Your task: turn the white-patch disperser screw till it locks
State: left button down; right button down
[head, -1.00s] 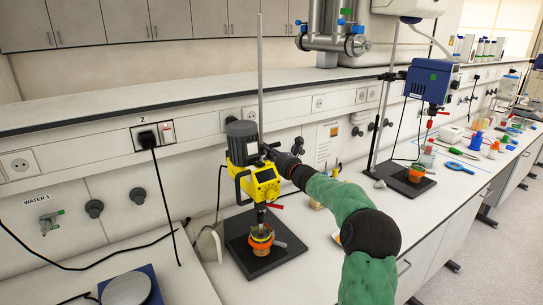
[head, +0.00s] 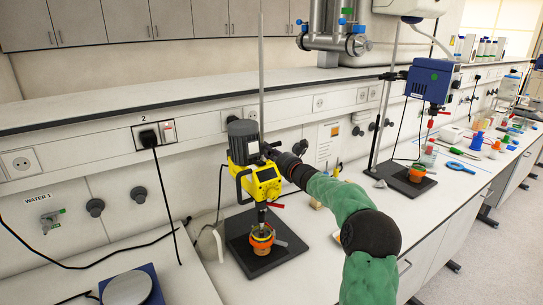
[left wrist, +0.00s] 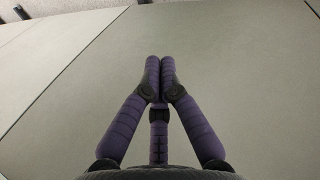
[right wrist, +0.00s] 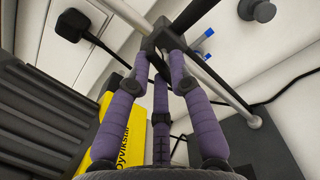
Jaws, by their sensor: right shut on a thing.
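The yellow disperser (head: 262,178) with a dark grey motor top hangs on a metal rod stand (head: 261,70). My right gripper (head: 270,150) reaches in behind it, at the clamp by the rod. In the right wrist view my purple fingers (right wrist: 158,58) are shut on a small dark part at the black clamp (right wrist: 160,36), which I take to be the screw. The fingers cover most of it, and I cannot see a white patch. In the left wrist view my left gripper (left wrist: 160,62) has its fingers together and empty.
An orange-banded pot (head: 262,240) stands under the disperser on the black stand base (head: 245,258). A second, blue disperser (head: 428,82) with a green patch stands further right. A balance (head: 128,288) is at front left. A shelf runs behind.

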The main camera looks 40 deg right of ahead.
jog(key=m+p, duration=0.1)
jog(key=m, duration=0.4)
jog(key=m+p, duration=0.2)
jog(key=m, duration=0.3)
jog(key=m+p, duration=0.2)
jog(key=m, duration=0.3)
jog(key=shift+s+d+f, duration=0.1)
jog(key=shift+d+f, duration=0.15)
jog(key=shift+d, duration=0.15)
jog(key=shift+f, duration=0.15)
jog(key=c, duration=1.2)
grip_release()
jog(key=s, duration=0.4)
jog(key=s+a, duration=0.1)
jog(key=s, duration=0.7)
jog(key=shift+a, duration=0.2)
